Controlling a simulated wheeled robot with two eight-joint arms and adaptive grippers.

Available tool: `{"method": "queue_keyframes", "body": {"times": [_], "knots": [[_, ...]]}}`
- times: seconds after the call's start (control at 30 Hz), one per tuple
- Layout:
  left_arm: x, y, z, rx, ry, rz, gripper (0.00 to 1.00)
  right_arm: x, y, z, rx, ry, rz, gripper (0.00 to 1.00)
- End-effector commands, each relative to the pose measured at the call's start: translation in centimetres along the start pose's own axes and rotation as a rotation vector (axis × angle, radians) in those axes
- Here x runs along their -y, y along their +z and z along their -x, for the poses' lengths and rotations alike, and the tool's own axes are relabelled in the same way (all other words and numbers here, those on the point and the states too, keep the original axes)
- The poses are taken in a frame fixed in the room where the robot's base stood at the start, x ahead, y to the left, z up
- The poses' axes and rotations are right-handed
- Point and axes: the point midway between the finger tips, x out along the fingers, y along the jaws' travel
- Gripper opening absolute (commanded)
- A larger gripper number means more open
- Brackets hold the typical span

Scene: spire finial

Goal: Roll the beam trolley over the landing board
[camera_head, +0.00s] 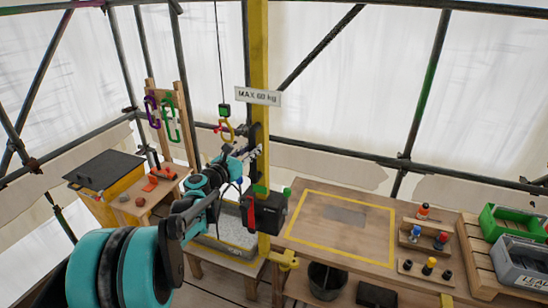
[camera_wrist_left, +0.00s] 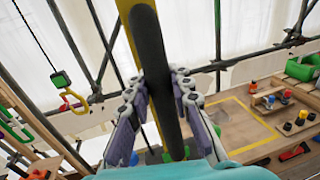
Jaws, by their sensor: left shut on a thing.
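The landing board (camera_head: 300,237) is a wooden top with a yellow outlined rectangle and a grey patch, right of the yellow post (camera_head: 259,50). The beam trolley cannot be made out; the upper beam is out of view. My left gripper (camera_head: 253,148) is at the post, shut on a black curved bar, which runs between the fingers in the left wrist view (camera_wrist_left: 155,80). I cannot tell what the bar belongs to. A green block (camera_head: 224,110) hangs on a thin line left of the post, with a yellow ring (camera_head: 227,132) below it. My right gripper is not in view.
A "MAX 60 kg" sign (camera_head: 258,96) is on the post, and a black box (camera_head: 268,213) lower down. Small bottles in wooden holders (camera_head: 424,235) stand on the board's right. Green (camera_head: 508,224) and grey (camera_head: 522,262) crates are farther right. The yellow rectangle is clear.

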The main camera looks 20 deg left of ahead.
Motion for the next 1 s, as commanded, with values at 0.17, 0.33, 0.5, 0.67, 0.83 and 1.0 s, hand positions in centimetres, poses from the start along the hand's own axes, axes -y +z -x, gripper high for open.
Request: {"method": "queue_keyframes", "body": {"times": [0.17,0.33,0.5,0.67,0.83,1.0], "knots": [[-3.2,-0.1,0.6,0.001,-0.002,0.003,0.00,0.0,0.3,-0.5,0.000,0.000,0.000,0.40],[-4.7,-0.1,0.9,0.000,-0.005,0.002,0.00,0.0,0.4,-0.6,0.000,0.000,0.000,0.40],[-5.1,0.0,1.0,0.000,-0.004,0.002,0.00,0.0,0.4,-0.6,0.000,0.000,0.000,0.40],[-5.2,0.0,1.0,0.000,-0.003,0.002,0.00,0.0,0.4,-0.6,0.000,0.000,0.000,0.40],[-5.2,0.0,1.0,0.001,-0.001,0.002,0.41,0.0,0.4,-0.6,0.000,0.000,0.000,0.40],[-5.1,0.0,1.0,0.000,-0.003,0.001,0.43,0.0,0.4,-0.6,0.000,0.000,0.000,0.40]]}}
